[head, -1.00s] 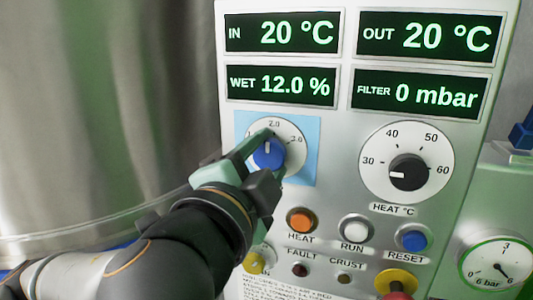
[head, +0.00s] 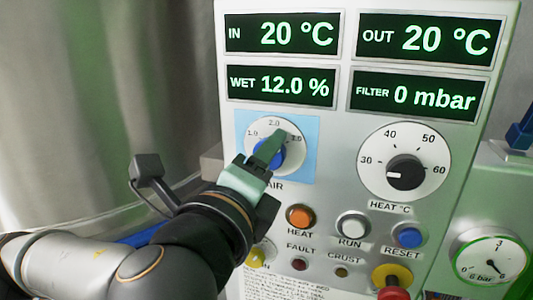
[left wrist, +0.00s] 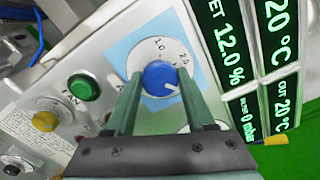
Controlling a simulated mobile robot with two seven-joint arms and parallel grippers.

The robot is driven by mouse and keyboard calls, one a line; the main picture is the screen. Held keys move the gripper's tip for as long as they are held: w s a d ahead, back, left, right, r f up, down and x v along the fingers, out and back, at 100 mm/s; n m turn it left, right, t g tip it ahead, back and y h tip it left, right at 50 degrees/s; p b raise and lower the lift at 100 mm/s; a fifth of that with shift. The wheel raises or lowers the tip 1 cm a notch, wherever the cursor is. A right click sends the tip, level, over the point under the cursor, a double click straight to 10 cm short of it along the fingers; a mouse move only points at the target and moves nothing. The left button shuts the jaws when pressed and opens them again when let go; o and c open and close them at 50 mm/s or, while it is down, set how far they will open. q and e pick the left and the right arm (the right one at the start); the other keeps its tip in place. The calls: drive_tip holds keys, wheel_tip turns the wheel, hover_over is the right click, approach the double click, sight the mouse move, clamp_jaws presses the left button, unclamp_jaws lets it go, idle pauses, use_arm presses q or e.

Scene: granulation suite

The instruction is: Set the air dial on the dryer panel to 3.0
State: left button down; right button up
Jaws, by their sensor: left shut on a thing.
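The air dial is a white disc (head: 290,126) marked 1.0, 2.0 and 3.0 on a light blue square, with a blue knob (head: 262,158). My left gripper (head: 268,152) is shut on this knob and covers much of it. In the left wrist view the knob (left wrist: 160,76) sits between the two green fingers, one on each side. Its white mark points to the lower right, beyond 2.0. The 3.0 label is hidden there by a finger, so the exact reading cannot be told. My right gripper is not in view.
The heat dial (head: 432,150) is right of the air dial, with displays above. The orange heat button (head: 300,217), run button (head: 353,227) and blue reset button (head: 410,236) lie below. A red knob on a yellow collar (head: 390,278) sticks out lower down.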

use_arm(q)
drive_tip(key=shift+m, duration=0.7)
drive_tip(key=shift+c, duration=1.3)
unclamp_jaws()
